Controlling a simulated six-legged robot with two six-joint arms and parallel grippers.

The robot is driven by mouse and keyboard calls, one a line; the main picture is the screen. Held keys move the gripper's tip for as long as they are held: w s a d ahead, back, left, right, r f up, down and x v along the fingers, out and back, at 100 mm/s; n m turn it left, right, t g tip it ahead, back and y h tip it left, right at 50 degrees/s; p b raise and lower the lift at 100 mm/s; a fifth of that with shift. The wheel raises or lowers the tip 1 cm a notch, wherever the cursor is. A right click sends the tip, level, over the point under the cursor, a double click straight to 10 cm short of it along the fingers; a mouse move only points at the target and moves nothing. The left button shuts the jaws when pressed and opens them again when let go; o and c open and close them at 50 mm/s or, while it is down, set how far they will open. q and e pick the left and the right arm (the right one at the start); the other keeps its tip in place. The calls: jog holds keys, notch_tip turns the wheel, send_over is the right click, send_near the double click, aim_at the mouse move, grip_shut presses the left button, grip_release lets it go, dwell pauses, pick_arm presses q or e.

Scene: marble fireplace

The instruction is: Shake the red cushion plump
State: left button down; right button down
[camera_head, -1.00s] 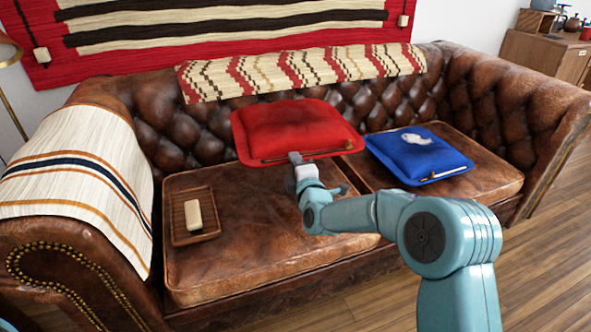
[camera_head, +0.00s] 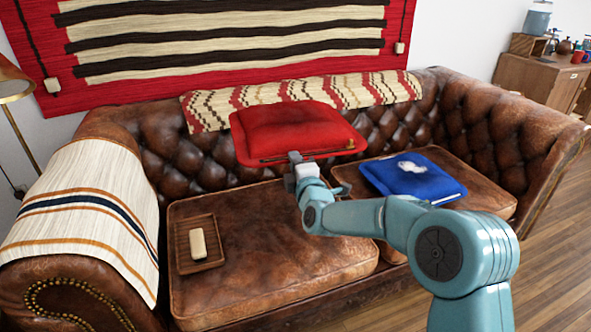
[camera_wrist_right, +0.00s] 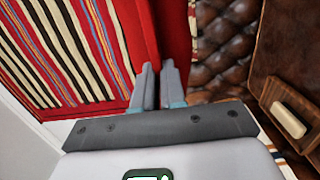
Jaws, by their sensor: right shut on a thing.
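The red cushion (camera_head: 297,130) is held up in the air above the brown leather sofa, in front of its backrest. My right gripper (camera_head: 297,160) is shut on the near edge of the red cushion, close to the middle of that edge. A thin rod-like trim runs along this edge. In the right wrist view the two fingers (camera_wrist_right: 160,85) reach up to the red cushion (camera_wrist_right: 170,35). The cushion looks roughly level in the head view. My left gripper is not in view.
A blue cushion (camera_head: 413,176) with a white patch lies on the right seat. A wooden tray (camera_head: 213,222) with a cream bar (camera_head: 197,243) lies on the left seat. A striped throw (camera_head: 85,215) covers the left armrest. A patterned throw (camera_head: 385,91) lies over the backrest.

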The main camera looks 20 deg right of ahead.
notch_tip(320, 180, down, 7)
jog(key=b, duration=0.7)
dwell(1.2)
jog(key=shift+w+f, duration=0.1)
jog(key=shift+f, duration=0.05)
notch_tip(320, 180, up, 8)
jog(key=p, duration=0.6)
notch_tip(320, 180, down, 8)
jog(key=b, duration=0.6)
dwell(0.8)
